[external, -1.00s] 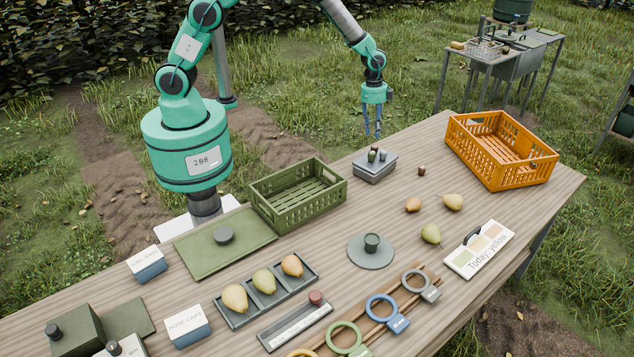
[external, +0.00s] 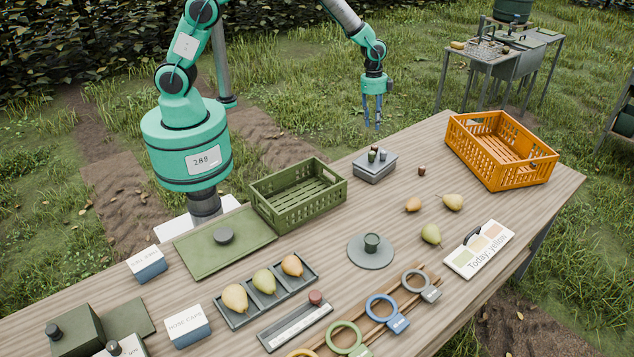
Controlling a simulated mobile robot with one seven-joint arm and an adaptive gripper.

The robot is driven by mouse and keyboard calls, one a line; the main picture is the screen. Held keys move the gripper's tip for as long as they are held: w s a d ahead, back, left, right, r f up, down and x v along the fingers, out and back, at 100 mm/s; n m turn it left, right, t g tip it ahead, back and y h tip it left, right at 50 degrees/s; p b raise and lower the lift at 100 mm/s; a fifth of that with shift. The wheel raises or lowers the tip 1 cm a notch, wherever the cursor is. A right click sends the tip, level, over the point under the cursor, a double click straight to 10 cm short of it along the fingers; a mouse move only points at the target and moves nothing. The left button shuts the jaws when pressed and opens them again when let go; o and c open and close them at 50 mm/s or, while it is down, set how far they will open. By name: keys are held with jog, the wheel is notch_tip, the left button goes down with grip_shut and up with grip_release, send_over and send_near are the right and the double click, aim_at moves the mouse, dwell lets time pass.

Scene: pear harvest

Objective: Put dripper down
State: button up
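No thing in view is clearly marked as the dripper. Two small dark-topped pieces (external: 377,153) stand on a grey box (external: 375,172) near the table's back edge; one of them may be it, but they are too small to tell. My gripper (external: 373,126) hangs pointing down, above and behind the grey box in the picture, apart from it. Its two blue fingers show a gap between them, and I see nothing held there. A small brown piece (external: 422,171) stands on the table to the right of the box.
A green crate (external: 297,208) stands left of the grey box, an orange crate (external: 505,170) at the far right. Loose pears (external: 431,234) lie near a colour card (external: 480,248). Bare wood lies between box and plate.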

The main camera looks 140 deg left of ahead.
dwell(0.4)
jog(key=w+d+r+t, duration=0.1)
jog(key=w+d+r, duration=0.2)
jog(key=d+r, duration=1.15)
jog(key=w+d+r, duration=0.4)
jog(key=d+r, duration=0.7)
jog(key=d, duration=0.6)
jog(key=s+d+r+m+t, duration=0.1)
jog(key=s+d+r, duration=0.15)
jog(key=d, duration=0.25)
jog(key=s+d+r, duration=0.2)
jog(key=d+r, duration=0.1)
jog(key=d, duration=0.2)
jog(key=s+d+r+t, duration=0.1)
jog(key=s+d, duration=0.7)
jog(key=d, duration=0.1)
jog(key=s+d+r+t, duration=0.1)
jog(key=s+d+r, duration=0.1)
jog(key=s+d, duration=0.6)
jog(key=shift+s+d+r, duration=0.25)
jog(key=shift+s+d, duration=0.1)
jog(key=shift+d, duration=0.5)
jog(key=shift+f, duration=0.15)
notch_tip(320, 180, down, 4)
jog(key=b, duration=0.4)
